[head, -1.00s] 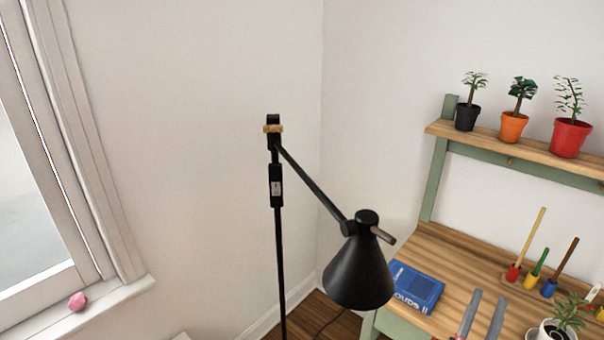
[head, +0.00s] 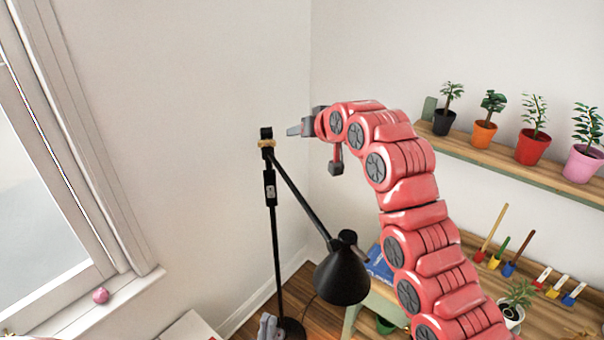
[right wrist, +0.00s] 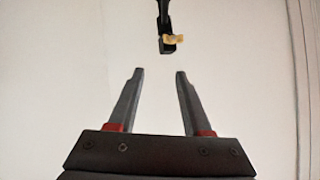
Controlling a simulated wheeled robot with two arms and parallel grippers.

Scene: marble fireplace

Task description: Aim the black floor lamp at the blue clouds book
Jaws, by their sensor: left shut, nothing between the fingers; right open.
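The black floor lamp (head: 272,215) stands left of the workbench, its arm sloping down right to a black cone shade (head: 341,275). A wood-coloured knob (head: 266,143) sits at the top joint. The blue book (head: 377,262) lies on the bench behind the shade, mostly hidden by the shade and my red right arm. My right gripper (head: 293,131) is just right of the top joint, apart from it. In the right wrist view its fingers (right wrist: 155,95) are open and empty, with the knob (right wrist: 173,39) ahead. My left gripper (head: 267,325) is shut and empty at the bottom edge.
The wooden bench (head: 545,309) holds paint brushes and a white-potted plant (head: 512,316). Several potted plants stand on its upper shelf (head: 520,164). A window sill (head: 120,300) with a pink object (head: 100,295) is at left. Bare wall lies behind the lamp.

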